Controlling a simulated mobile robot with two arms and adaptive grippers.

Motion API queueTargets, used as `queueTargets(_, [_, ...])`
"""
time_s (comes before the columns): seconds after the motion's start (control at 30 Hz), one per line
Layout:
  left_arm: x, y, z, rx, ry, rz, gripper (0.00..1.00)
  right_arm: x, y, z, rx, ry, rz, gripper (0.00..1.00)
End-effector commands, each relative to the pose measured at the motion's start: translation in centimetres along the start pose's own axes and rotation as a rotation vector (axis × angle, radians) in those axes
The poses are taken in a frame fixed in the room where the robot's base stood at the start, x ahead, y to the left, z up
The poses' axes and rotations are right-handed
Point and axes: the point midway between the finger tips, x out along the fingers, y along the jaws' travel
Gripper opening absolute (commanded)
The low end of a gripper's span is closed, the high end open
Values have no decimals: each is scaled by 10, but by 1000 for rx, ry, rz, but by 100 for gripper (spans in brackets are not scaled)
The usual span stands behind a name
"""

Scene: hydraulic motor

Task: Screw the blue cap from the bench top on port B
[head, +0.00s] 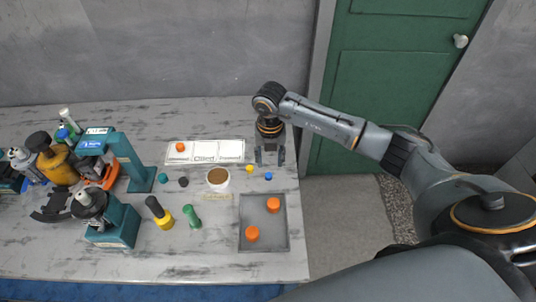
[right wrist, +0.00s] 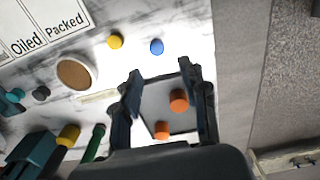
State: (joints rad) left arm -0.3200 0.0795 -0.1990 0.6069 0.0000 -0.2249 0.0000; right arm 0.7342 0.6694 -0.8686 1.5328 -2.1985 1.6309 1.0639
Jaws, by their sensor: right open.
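The small blue cap (head: 268,176) lies on the bench top near its right side; it also shows in the right wrist view (right wrist: 156,46). My right gripper (head: 269,161) is open and empty, pointing down just behind the blue cap in the head view. In the right wrist view its fingers (right wrist: 160,76) are spread, with the cap beyond the tips and not between them. A yellow-brown motor body (head: 57,166) sits among teal fixtures at the left of the bench. I cannot tell which of its openings is port B. My left gripper is not in view.
A yellow cap (head: 249,168) lies close to the blue one. Around are a brown-topped cup (head: 218,180), a grey tray (head: 245,225) with two orange caps, a labelled white mat (head: 230,151), and green (head: 191,216) and yellow-black tools (head: 161,214). The bench's right edge is near.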

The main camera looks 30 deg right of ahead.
Motion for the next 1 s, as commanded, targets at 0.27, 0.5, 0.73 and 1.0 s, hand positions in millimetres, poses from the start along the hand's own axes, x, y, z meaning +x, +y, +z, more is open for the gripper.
queueTargets(0.27, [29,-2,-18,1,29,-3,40,38,0,0,1,2,1,43])
queueTargets(0.5, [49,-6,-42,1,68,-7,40,64,1,0,0,1,2,43])
queueTargets(0.73, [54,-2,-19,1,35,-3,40,72,1,0,0,1,2,43])
queueTargets(1.0, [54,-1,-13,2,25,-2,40,72,1,0,0,1,2,43])
